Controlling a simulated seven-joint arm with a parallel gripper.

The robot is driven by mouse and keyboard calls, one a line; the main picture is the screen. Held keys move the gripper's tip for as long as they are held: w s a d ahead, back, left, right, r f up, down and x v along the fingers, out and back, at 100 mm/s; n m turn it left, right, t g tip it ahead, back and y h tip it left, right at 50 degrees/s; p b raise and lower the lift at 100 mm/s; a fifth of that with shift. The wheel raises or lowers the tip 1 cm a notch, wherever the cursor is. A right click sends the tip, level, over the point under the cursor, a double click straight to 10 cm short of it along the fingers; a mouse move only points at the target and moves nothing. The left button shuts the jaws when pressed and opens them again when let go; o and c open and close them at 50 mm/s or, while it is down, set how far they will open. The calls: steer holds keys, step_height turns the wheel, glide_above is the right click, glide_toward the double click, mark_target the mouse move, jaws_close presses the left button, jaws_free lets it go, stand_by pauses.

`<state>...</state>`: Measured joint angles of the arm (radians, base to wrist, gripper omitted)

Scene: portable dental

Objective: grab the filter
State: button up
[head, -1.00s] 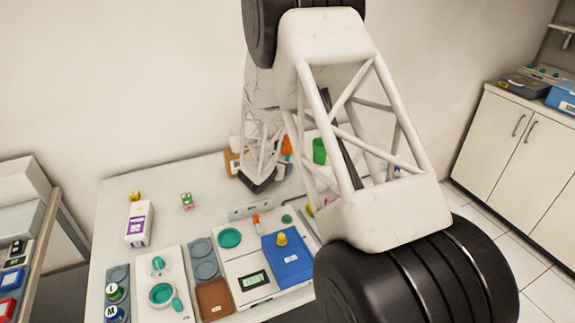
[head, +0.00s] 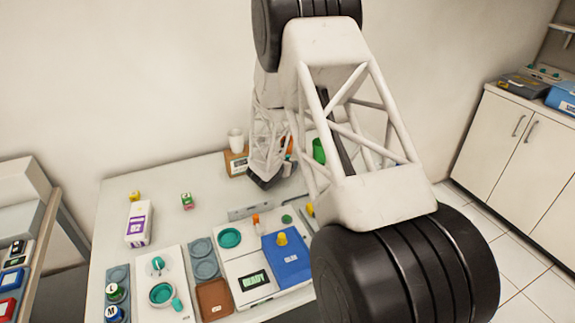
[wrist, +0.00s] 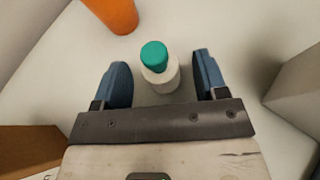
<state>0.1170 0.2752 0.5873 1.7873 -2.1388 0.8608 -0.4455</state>
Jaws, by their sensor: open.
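A small white cylinder (wrist: 162,78) with a teal cap stands between my fingers in the wrist view. It is the only thing between them, but no label tells whether it is the filter. My gripper (wrist: 160,62) is open, with one blue finger on each side of it and a gap on both sides. In the head view my arm hides most of the area around the gripper, and I cannot pick out the capped cylinder there.
An orange object (wrist: 113,14) lies beyond the left finger. A green cup (head: 319,151) is right of the gripper. A blue pad (head: 287,262) and teal dish (head: 229,238) are nearer.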

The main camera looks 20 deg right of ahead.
mark_target(288, 156)
steer(key=shift+w+d+f, duration=0.25)
steer(key=shift+w+d, duration=0.15)
steer(key=shift+d, duration=0.1)
steer(key=c, duration=1)
steer(key=shift+r, duration=5)
